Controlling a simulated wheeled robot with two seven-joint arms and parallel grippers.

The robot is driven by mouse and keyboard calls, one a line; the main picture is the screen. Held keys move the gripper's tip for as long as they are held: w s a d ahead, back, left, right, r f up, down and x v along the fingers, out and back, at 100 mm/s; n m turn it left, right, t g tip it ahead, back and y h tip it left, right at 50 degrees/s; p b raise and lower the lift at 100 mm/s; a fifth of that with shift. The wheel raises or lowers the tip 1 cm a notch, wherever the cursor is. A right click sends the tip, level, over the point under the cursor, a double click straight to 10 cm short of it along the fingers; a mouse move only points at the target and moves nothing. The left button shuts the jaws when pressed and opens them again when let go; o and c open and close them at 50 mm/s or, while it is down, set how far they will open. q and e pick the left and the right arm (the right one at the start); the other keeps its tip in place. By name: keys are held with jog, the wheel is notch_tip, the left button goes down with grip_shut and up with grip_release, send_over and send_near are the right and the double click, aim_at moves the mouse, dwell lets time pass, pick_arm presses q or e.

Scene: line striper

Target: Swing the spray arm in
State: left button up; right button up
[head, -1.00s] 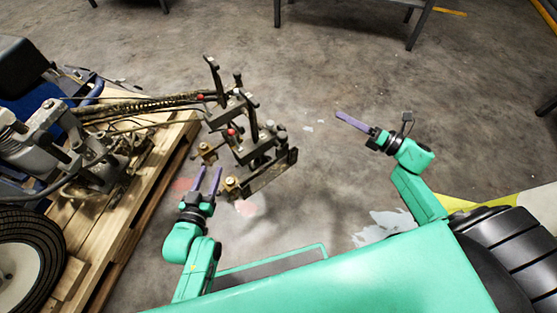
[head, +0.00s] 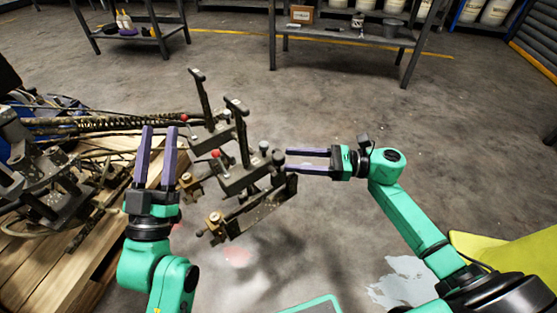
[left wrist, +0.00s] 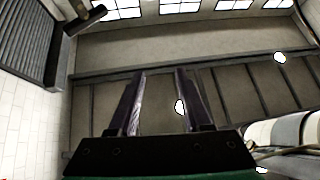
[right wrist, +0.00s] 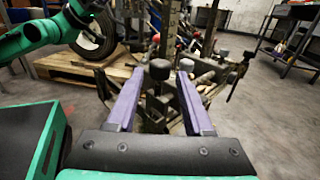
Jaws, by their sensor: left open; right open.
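The spray arm (head: 240,180) is a dark metal assembly with two upright levers, red knobs and brass fittings, reaching out from the machine at left in the head view. My left gripper (head: 158,130) is open, fingers pointing up, left of the spray arm and apart from its brass fittings as far as I can tell. In the left wrist view my left gripper (left wrist: 160,72) has nothing between its fingers. My right gripper (head: 289,160) is open at the spray arm's right end. In the right wrist view a dark round knob (right wrist: 160,69) on a post shows between its fingers; contact is unclear.
The striper machine sits on a wooden pallet (head: 45,265) at left. A grey shelf table (head: 345,38) with a box and buckets stands at the back, another (head: 130,35) at back left. The concrete floor between is clear.

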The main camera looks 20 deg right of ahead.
aim_at(278, 159)
jog(key=x, duration=0.4)
jog(key=shift+w+a, duration=0.1)
jog(key=shift+a, duration=0.1)
pick_arm(q)
notch_tip(278, 159, up, 6)
jog(key=s+a+m+t+h, duration=0.1)
jog(key=t, duration=0.1)
jog(key=shift+s+r, duration=0.25)
jog(key=shift+s, duration=0.15)
pick_arm(e)
grip_shut()
dwell(0.4)
